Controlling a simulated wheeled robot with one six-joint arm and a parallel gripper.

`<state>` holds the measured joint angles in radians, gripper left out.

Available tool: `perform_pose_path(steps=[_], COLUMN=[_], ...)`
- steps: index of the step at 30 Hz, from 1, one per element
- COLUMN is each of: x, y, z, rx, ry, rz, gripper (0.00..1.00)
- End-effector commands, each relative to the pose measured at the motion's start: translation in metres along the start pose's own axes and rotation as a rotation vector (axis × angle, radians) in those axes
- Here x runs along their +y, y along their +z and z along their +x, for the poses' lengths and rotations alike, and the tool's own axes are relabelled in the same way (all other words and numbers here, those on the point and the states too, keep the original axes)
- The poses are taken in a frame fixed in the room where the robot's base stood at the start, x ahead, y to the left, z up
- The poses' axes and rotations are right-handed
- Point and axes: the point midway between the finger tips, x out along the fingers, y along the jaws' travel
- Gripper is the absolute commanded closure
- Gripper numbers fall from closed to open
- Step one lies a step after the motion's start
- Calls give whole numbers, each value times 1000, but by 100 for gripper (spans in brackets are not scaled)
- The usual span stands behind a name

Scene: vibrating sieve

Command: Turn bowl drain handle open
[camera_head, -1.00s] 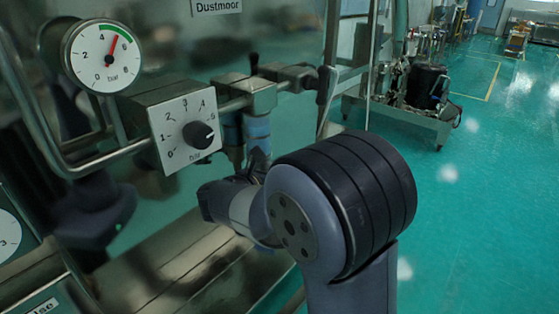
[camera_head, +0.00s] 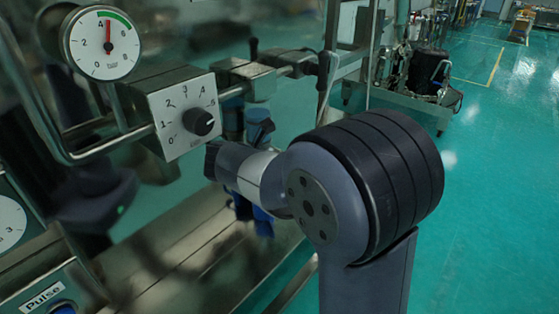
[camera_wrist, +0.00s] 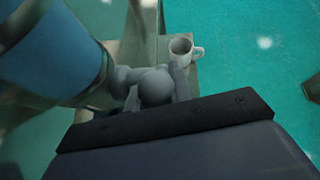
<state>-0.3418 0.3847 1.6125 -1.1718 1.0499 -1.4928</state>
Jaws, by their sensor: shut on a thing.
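In the wrist view a grey handle with a rounded end (camera_wrist: 157,87) reaches in from the left, beside a large blue cylinder (camera_wrist: 45,45). I take it to be the bowl drain handle. My gripper (camera_wrist: 155,79) is shut on its rounded end, with one grey finger on each side. The handle's far end is partly hidden by the cylinder. In the head view my arm stands in front of the machine, and the handle and fingertips cannot be made out there.
A pressure gauge (camera_head: 101,44) and a bar dial box (camera_head: 182,116) stick out at left. A metal cart (camera_head: 400,100) stands at the back. Green floor (camera_head: 490,220) is clear at right.

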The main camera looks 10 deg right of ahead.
Motion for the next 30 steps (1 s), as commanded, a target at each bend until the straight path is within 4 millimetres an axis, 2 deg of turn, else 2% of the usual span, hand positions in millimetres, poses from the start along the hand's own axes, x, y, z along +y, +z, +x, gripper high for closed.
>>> perform_pose_path(steps=[1, 8, 17, 20, 30], x=[0, 0, 0, 1, 1], y=[-1, -1, 0, -1, -2], z=[0, 0, -3, -14, -80], rx=[1, 0, -1, -3, -1], ry=[0, -1, 1, 3, 5], rz=[0, -1, 0, 1, 1], gripper=[78, 59, 58, 58, 58])
